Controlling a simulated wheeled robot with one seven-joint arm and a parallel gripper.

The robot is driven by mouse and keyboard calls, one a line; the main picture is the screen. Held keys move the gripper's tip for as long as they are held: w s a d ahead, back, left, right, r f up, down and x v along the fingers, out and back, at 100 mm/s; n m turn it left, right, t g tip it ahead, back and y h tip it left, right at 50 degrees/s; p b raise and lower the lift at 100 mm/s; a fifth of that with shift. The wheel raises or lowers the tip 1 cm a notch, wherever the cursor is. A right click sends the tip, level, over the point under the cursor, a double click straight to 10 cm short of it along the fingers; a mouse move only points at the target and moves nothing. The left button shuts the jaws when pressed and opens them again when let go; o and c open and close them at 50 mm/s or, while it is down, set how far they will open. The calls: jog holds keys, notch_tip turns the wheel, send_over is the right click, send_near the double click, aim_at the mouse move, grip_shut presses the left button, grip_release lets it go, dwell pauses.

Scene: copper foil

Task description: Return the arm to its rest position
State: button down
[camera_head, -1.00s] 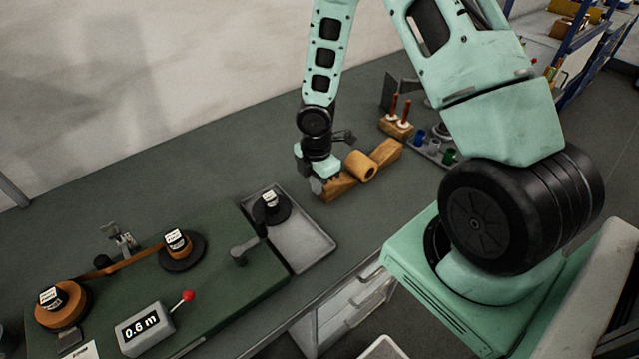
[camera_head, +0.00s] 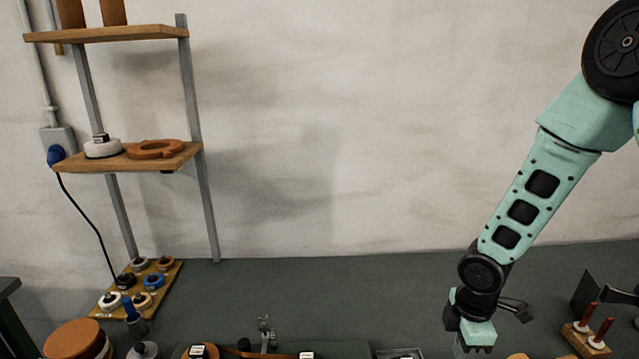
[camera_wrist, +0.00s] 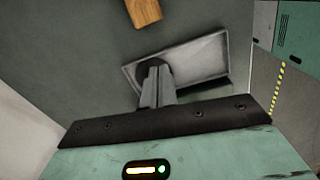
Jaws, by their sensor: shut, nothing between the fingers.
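My arm (camera_head: 540,190) reaches down from the upper right in the head view, its pale green links slanting to the left. My gripper (camera_head: 474,350) points down at the lower edge of the head view, over the grey bench. In the wrist view my gripper (camera_wrist: 156,82) shows its fingers together with nothing between them. Beyond the fingers lies a grey metal tray (camera_wrist: 203,58), with a dark round thing on it partly hidden by the fingers. The gripper's height above the bench is hard to tell.
A wooden piece (camera_wrist: 144,11) lies near the tray. A wooden stand with red pegs (camera_head: 588,338) is right of my gripper. Shelves (camera_head: 120,160) and a board of small coils (camera_head: 140,285) stand at the left. The bench's back middle (camera_head: 340,290) is clear.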

jog(key=s+a+r+m+b, duration=0.3)
jog(key=s+a, duration=0.4)
jog(key=s, duration=0.3)
jog(key=s+a+r+m+y+b, duration=0.1)
jog(key=s+a+r+m+b, duration=0.3)
jog(key=s+a+r, duration=0.4)
jog(key=shift+s+a+m, duration=0.2)
jog(key=shift+s+m, duration=0.6)
jog(key=shift+s, duration=0.3)
